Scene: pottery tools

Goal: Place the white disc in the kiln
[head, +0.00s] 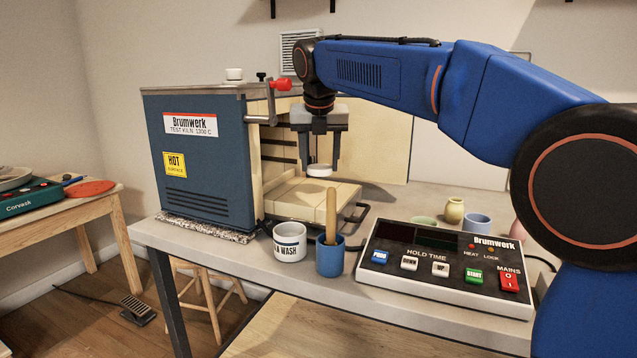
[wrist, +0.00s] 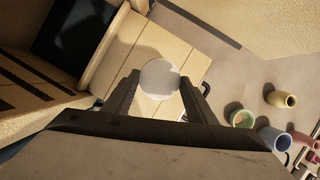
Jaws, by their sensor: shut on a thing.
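The white disc (head: 319,170) is held between the fingertips of my gripper (head: 319,161), which is shut on it. The disc also shows as a round white face in the wrist view (wrist: 160,77), between the two dark fingers of my gripper (wrist: 163,85). The blue kiln (head: 205,155) stands at the left of the bench with its front open on the right side. The disc hangs above the pale brick slab (head: 325,195) in front of the opening. In the wrist view the dark kiln chamber lies to the upper left. I cannot tell the exact height above the bricks.
A white wash pot (head: 290,248) and a blue pot with a wooden handle (head: 330,258) stand at the front. A control box (head: 445,270) lies right of them. Small coloured pots, including a yellow vase (head: 454,211), stand behind it. A red-knobbed lever (head: 281,85) sticks out at the kiln top.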

